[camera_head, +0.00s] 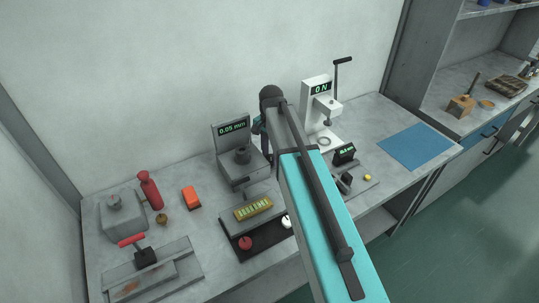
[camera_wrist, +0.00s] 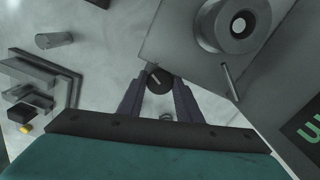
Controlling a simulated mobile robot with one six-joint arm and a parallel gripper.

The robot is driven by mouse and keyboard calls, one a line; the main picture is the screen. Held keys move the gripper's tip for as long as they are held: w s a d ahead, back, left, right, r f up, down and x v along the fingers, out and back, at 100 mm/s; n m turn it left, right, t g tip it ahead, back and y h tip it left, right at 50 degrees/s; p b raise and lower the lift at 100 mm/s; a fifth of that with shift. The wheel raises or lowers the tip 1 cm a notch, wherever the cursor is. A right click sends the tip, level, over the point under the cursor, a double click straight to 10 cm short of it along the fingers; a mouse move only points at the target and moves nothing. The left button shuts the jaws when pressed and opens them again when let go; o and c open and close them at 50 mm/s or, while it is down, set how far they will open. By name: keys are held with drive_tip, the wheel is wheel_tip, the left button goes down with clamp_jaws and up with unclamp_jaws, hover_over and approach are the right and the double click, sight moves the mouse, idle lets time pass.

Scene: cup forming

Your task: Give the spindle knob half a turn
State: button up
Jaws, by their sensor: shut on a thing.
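In the wrist view my gripper (camera_wrist: 160,88) has its two dark fingers on either side of a small round black knob (camera_wrist: 159,79) with a pale line mark, which looks like the spindle knob. The fingers are closed on it. It sits beside the edge of a grey machine body (camera_wrist: 190,45). In the head view this seems to be the grey machine with the "0.05 mm" display (camera_head: 233,128). My arm hides the knob and the fingertips there.
A small device with a yellow button (camera_head: 367,178) is nearer. A blue mat (camera_head: 416,146) lies clear at right.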

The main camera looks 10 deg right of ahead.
sight(271, 158)
drive_tip(key=shift+d+n, duration=0.1)
drive_tip(key=shift+n, duration=0.4)
drive_tip(key=o, duration=1)
drive_tip(key=shift+o, duration=0.2)
drive_tip(key=shift+r, duration=0.2)
drive_tip(key=shift+r+p, duration=2.7)
drive_tip(key=shift+r, duration=1.1)
